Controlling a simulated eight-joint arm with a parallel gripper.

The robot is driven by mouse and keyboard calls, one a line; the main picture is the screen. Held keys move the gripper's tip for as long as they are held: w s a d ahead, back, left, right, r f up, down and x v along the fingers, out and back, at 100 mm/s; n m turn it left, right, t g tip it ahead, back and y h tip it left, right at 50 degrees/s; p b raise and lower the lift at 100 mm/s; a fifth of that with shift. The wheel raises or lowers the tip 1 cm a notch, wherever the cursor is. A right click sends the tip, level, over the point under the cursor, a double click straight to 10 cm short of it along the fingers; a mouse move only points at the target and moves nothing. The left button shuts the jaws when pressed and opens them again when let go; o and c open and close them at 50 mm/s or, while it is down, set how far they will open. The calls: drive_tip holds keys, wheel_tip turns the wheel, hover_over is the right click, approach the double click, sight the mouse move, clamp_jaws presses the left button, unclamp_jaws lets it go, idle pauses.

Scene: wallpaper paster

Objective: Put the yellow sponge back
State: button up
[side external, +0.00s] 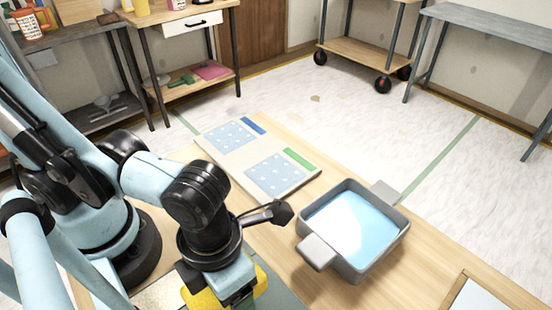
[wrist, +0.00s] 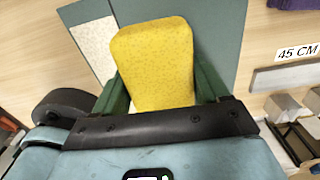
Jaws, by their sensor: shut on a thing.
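The yellow sponge (wrist: 155,60) is speckled and fills the space between the two green fingers of my gripper (wrist: 163,92) in the wrist view. My gripper is shut on it, with a finger against each side. In the side view the sponge (side external: 262,281) shows in part beneath my gripper (side external: 236,292), at the bottom middle; my wrist hides much of it. A grey-green mat (wrist: 222,30) lies under the sponge in the wrist view. Whether the sponge touches the mat cannot be told.
A grey tub (side external: 344,266) holding pale blue liquid stands right of my gripper on the wooden table. A board with two patterned blue squares (side external: 272,176) lies behind. In the wrist view a "45 CM" label (wrist: 298,53) and a pale speckled strip (wrist: 93,45) flank the mat.

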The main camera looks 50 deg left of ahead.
drive_tip(key=shift+f, duration=1.7)
drive_tip(key=shift+f, duration=0.2)
drive_tip(key=o, duration=1.1)
drive_tip(key=shift+r, duration=0.1)
